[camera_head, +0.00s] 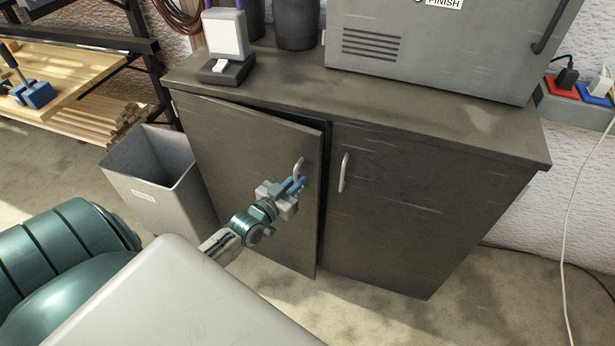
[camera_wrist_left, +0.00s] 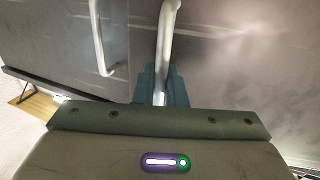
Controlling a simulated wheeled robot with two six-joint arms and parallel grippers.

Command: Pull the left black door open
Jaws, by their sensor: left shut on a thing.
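The left black door (camera_head: 245,165) of the dark cabinet stands slightly open, with a narrow dark gap along its right edge. Its pale curved handle (camera_head: 300,166) is near that edge. My left gripper (camera_head: 298,184) is shut on this handle, with the handle between its fingers. In the left wrist view the handle (camera_wrist_left: 165,45) runs down between the fingers of the gripper (camera_wrist_left: 160,88). The right door (camera_head: 410,205) is closed, with its own handle (camera_head: 344,172). My right gripper is not in view.
A grey bin (camera_head: 150,175) stands close to the cabinet's left side. A grey metal box (camera_head: 430,45) and a small black-and-white device (camera_head: 226,48) stand on the cabinet top (camera_head: 400,105). A white cable (camera_head: 568,220) hangs at the right. Floor shows in front of the cabinet.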

